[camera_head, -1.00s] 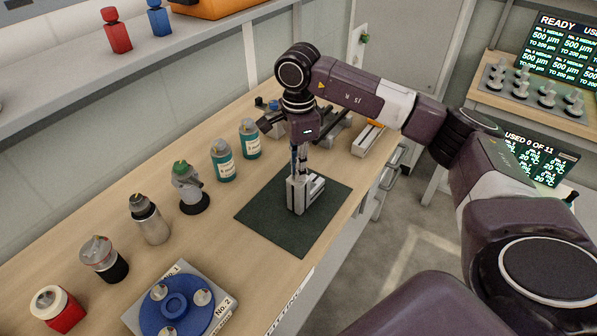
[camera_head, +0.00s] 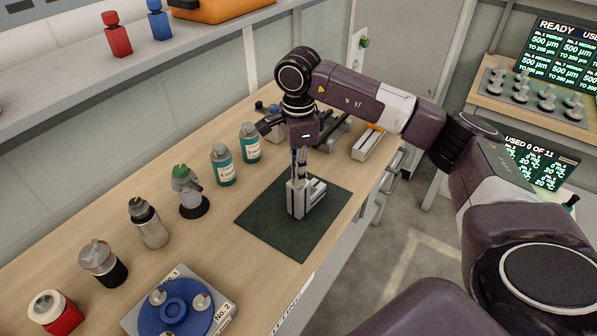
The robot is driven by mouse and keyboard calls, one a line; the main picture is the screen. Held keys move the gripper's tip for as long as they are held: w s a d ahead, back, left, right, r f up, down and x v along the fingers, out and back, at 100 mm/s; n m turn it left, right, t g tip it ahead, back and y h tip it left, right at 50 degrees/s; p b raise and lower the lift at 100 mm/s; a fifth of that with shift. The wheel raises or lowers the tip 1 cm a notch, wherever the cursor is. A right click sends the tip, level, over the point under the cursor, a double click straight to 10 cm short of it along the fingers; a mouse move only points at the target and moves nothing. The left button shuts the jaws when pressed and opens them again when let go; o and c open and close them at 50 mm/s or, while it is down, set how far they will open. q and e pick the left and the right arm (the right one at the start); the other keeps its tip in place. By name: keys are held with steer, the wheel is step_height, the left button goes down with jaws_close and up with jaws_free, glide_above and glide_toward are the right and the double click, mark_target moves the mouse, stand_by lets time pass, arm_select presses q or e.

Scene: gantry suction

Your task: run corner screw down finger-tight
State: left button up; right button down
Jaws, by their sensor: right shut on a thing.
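A small silver metal corner piece (camera_head: 312,200) stands on the dark green mat (camera_head: 267,222) on the wooden bench. My right gripper (camera_head: 299,165) points straight down above its left part. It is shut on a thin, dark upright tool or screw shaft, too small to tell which. The shaft's lower end meets the corner piece; the screw itself cannot be made out. My left gripper is not in view.
Teal bottles (camera_head: 223,165), a spray bottle (camera_head: 188,190), a steel bottle (camera_head: 149,222) and a red-based jar (camera_head: 55,312) line the bench's left side. A blue round fixture (camera_head: 174,312) is in front. Metal rails (camera_head: 368,141) lie behind the mat.

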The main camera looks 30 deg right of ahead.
stand_by(0.3)
steer(key=c, duration=2)
jaws_free()
step_height(320, 180, up, 12)
steer(key=shift+r, duration=0.1)
